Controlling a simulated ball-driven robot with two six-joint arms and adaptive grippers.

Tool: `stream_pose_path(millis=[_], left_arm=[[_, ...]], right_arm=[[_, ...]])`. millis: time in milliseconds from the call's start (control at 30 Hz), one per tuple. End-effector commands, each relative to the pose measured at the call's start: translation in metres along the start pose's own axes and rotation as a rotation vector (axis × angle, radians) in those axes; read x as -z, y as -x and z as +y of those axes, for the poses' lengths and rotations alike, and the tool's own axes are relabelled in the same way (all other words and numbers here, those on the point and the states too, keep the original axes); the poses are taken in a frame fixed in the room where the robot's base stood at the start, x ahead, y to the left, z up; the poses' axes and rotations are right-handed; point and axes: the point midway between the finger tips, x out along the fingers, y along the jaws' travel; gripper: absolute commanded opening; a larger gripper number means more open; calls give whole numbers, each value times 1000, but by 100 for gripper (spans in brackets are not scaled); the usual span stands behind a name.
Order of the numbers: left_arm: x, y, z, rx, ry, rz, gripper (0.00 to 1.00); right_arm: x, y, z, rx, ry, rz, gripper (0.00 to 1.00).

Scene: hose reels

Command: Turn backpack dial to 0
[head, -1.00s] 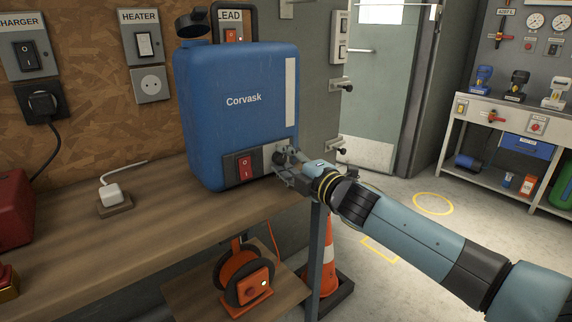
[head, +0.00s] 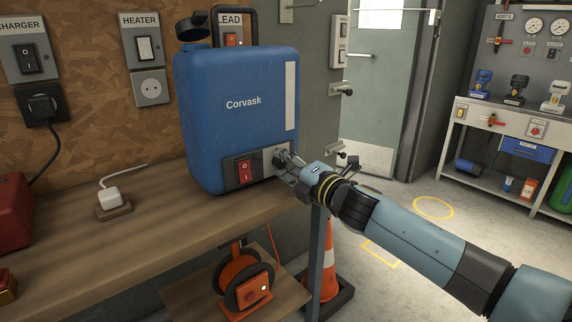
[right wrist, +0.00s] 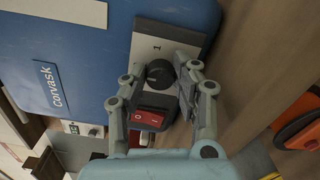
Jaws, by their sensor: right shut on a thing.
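The blue Corvask backpack tank (head: 235,120) stands upright on the wooden bench. Its lower front has a grey panel with a red rocker switch (head: 245,171) and a dial hidden mostly behind my right gripper (head: 284,162). In the right wrist view, the black round dial (right wrist: 158,74) sits on a light plate, with a "1" mark visible beside it. My right gripper (right wrist: 160,70) is shut on the dial, one finger on each side. The dial's pointer is too small to read. My left gripper is not in view.
The wooden bench (head: 120,240) has a white plug on a small block (head: 112,200) at left. An orange hose reel (head: 245,280) is on the lower shelf. A traffic cone (head: 328,260) stands under my right arm. Open floor lies at right.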

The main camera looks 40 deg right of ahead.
Motion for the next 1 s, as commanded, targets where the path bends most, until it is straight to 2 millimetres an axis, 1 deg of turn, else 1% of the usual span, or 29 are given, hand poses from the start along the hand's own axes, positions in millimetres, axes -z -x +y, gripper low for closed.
stream_pose_path(millis=[100,133,300,767,867,967,1000], left_arm=[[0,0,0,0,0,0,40],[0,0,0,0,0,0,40],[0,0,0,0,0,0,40],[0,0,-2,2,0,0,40],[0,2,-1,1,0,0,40],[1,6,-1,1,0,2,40],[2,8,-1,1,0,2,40]], right_arm=[[0,1,-2,4,0,0,0],[0,1,-2,4,0,0,29],[0,0,-2,3,-1,0,51],[0,0,0,1,-24,0,51],[0,0,0,1,-112,0,51],[0,0,0,1,-301,0,51],[0,0,0,1,-404,0,51]])
